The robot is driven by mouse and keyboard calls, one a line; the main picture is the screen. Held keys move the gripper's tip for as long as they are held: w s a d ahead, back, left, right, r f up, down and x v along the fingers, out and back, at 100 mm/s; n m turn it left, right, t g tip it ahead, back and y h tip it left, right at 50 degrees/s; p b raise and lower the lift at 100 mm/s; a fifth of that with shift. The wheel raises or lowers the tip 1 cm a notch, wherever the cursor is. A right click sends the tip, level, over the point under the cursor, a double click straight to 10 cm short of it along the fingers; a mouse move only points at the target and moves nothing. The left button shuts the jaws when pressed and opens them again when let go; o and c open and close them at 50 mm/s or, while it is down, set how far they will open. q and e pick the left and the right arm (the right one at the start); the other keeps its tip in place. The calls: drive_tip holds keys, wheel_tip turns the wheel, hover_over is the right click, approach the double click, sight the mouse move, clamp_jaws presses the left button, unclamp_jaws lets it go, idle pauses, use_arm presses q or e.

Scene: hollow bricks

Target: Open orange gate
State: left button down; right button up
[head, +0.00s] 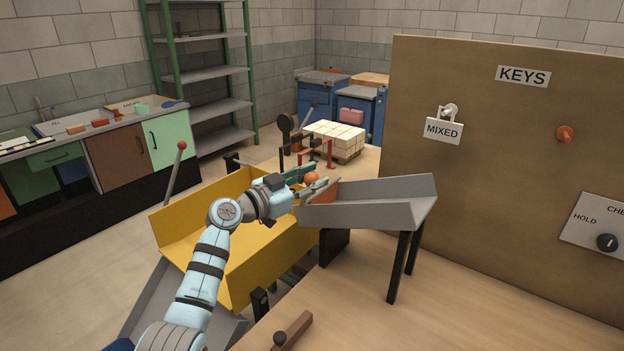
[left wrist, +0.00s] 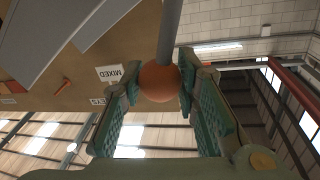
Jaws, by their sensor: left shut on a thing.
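The orange gate (head: 322,193) is a flat orange plate at the left end of the grey chute (head: 375,203) in the head view. An orange ball knob (head: 312,178) shows just above it. My left gripper (head: 308,180) is shut on this knob at the chute's end. In the left wrist view the knob (left wrist: 158,82) sits between the two green finger pads and a grey rod (left wrist: 170,30) runs up from it. Part of the gate is hidden behind my gripper. My right gripper is not in view.
A yellow hopper (head: 185,228) lies under my left arm. A brown KEYS board (head: 500,130) stands at the right with a MIXED tag (head: 443,130). A pallet of pale bricks (head: 335,138) and a red clamp stand behind. Bare tabletop (head: 420,310) is free at the front.

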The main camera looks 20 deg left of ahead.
use_arm(q)
drive_tip(key=d+f+m+b, duration=0.1)
drive_tip(key=b, duration=0.1)
drive_tip(key=s+d+m+b, duration=0.1)
drive_tip(key=m, duration=0.1)
drive_tip(key=d+f+m+y+b, duration=0.1)
drive_tip(key=m+b, duration=0.1)
drive_tip(key=shift+s+d+f+g+b, duration=0.2)
drive_tip(key=shift+d+f+g+b, duration=0.1)
drive_tip(key=shift+g+b, duration=0.1)
drive_tip(key=c, duration=1.2)
unclamp_jaws()
drive_tip(key=shift+a, duration=0.1)
drive_tip(key=v, duration=1.2)
drive_tip(key=shift+s, duration=0.1)
